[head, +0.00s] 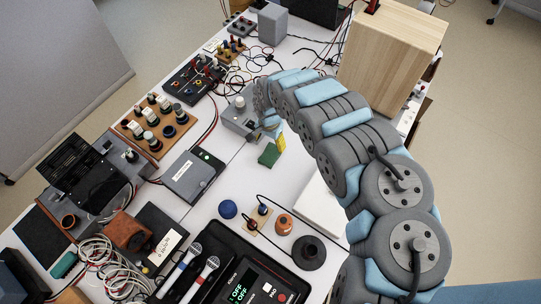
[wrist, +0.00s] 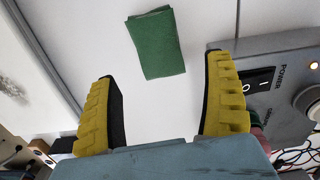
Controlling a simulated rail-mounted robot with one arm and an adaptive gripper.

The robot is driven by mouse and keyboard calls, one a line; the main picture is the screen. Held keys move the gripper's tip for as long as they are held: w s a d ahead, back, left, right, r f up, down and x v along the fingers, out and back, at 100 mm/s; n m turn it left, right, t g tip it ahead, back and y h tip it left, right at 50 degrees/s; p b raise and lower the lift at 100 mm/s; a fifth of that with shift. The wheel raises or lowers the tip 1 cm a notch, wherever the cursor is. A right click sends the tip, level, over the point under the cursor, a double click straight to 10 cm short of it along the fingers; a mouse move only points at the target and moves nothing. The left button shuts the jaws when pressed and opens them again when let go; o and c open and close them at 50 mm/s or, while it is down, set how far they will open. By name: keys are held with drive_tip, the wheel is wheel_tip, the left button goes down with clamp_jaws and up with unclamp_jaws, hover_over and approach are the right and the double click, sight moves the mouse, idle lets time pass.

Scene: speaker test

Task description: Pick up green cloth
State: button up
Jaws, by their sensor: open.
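The green cloth (wrist: 156,43) is a small folded rectangle lying flat on the white table. In the wrist view it lies beyond the fingertips, roughly centred between them. In the head view the green cloth (head: 268,155) shows just below the end of my arm. My gripper (wrist: 163,70) is open, with its two yellow ridged fingers spread apart and nothing between them. In the head view a yellow finger of my gripper (head: 281,143) shows beside the cloth; the other finger is hard to make out. I cannot tell the height above the table.
A grey power box (wrist: 280,85) with a switch stands close beside the right finger. A grey box with a small green light (head: 192,176), a blue ball (head: 228,209) and a microphone (head: 204,279) lie on the table. A wooden cabinet (head: 390,55) stands behind my arm.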

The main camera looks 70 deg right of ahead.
sight(271, 154)
drive_tip(key=shift+f+b, duration=0.4)
drive_tip(key=shift+f, duration=2.1)
drive_tip(key=shift+s+f, duration=0.15)
drive_tip(key=shift+f, duration=1.05)
drive_tip(key=shift+f+b, duration=0.5)
drive_tip(key=shift+f, duration=0.5)
drive_tip(key=shift+s, duration=0.1)
drive_tip(key=c, duration=0.7)
